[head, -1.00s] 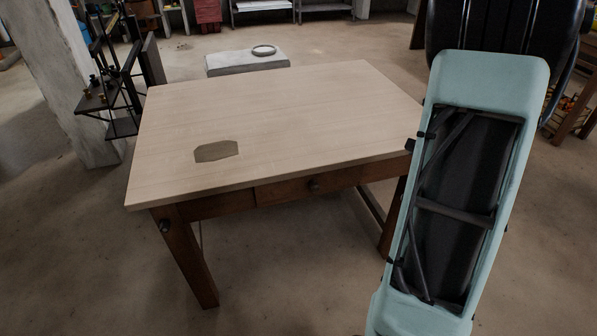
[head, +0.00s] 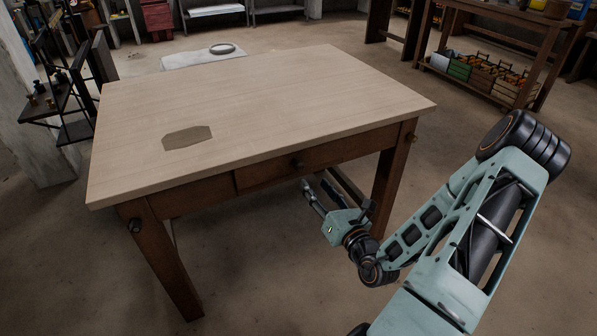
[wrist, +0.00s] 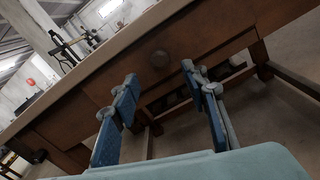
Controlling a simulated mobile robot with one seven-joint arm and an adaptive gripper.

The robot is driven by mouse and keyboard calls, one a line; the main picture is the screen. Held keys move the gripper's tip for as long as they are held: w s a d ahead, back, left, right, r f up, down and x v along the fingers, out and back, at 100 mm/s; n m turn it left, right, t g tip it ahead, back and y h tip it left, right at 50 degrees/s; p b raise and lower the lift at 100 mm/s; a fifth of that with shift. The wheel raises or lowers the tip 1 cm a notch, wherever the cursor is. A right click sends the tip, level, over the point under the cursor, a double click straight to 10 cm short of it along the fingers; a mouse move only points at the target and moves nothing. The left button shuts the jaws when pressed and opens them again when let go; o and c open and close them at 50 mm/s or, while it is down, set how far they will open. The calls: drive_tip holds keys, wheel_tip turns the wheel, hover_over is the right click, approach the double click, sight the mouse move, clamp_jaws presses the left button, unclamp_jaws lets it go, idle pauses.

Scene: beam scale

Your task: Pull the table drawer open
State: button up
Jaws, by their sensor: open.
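The wooden table (head: 260,85) has a pale top and dark legs. Its drawer (head: 330,154) is in the front apron and looks shut, its face about level with the apron. A dark round knob (head: 296,163) sits on the drawer front, and the knob also shows in the wrist view (wrist: 160,59). My gripper (head: 308,188) is below and in front of the drawer, a little right of the knob. In the wrist view, my gripper (wrist: 158,88) has its two blue fingers spread and empty, with the knob beyond and between them, apart from both.
A flat brownish patch (head: 187,137) lies on the tabletop. A black rack (head: 62,100) and concrete pillar stand at left. A shelf with crates (head: 480,75) stands at back right. Floor in front of the table is clear.

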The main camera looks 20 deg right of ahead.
sight(301, 168)
drive_tip(key=w+b, duration=0.1)
drive_tip(key=w, duration=0.4)
drive_tip(key=w+b, duration=0.1)
drive_tip(key=w, duration=0.4)
drive_tip(key=shift+a, duration=0.2)
clamp_jaws()
